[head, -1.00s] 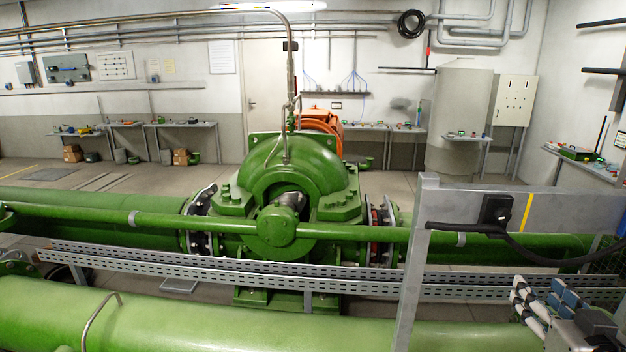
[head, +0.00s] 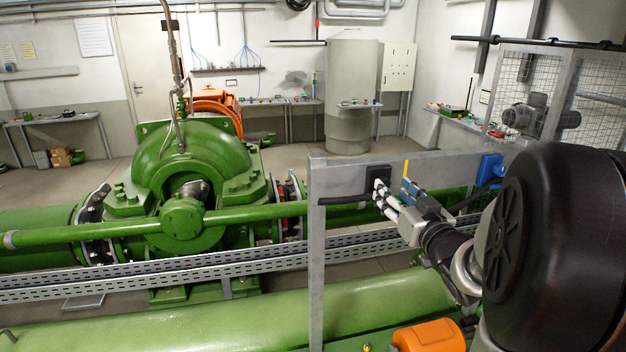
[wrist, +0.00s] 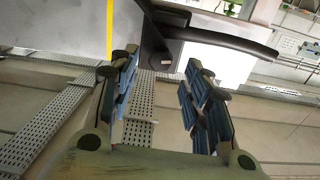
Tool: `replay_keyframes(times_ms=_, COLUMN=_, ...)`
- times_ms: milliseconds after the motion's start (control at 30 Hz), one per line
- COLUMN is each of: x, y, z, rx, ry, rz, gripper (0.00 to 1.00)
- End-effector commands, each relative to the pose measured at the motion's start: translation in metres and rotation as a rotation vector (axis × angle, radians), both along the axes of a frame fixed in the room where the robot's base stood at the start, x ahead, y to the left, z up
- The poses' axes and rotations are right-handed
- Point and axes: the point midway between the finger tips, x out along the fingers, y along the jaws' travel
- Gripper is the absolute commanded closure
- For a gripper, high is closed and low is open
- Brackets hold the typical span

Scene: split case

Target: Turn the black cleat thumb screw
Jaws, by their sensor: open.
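The black cleat (head: 379,177) is a dark block on the upper face of a grey metal panel (head: 340,176), just left of a yellow stripe. A thick black cable (head: 345,200) runs from it. In the wrist view the cleat (wrist: 160,40) is at the top, beyond the fingertips, with the cable (wrist: 225,40) curving right. I cannot clearly make out its thumb screw. My gripper (head: 380,197) is in front of the panel, close to the cleat; contact cannot be told. In the wrist view my gripper (wrist: 160,72) is open, with nothing between its blue-padded fingers.
A blue box (head: 490,166) with a cable is at the panel's right. A grey post (head: 316,255) holds up the panel's left end. Perforated cable trays (head: 150,275) and green pipes (head: 200,325) run below. A green pump (head: 195,150) stands behind.

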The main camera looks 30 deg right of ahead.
Motion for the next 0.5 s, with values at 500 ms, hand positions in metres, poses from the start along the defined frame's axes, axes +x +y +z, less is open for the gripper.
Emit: replay_keyframes(times_ms=500, x=0.040, y=-0.009, z=0.000, rx=0.001, ry=0.000, rz=0.000, gripper=0.56)
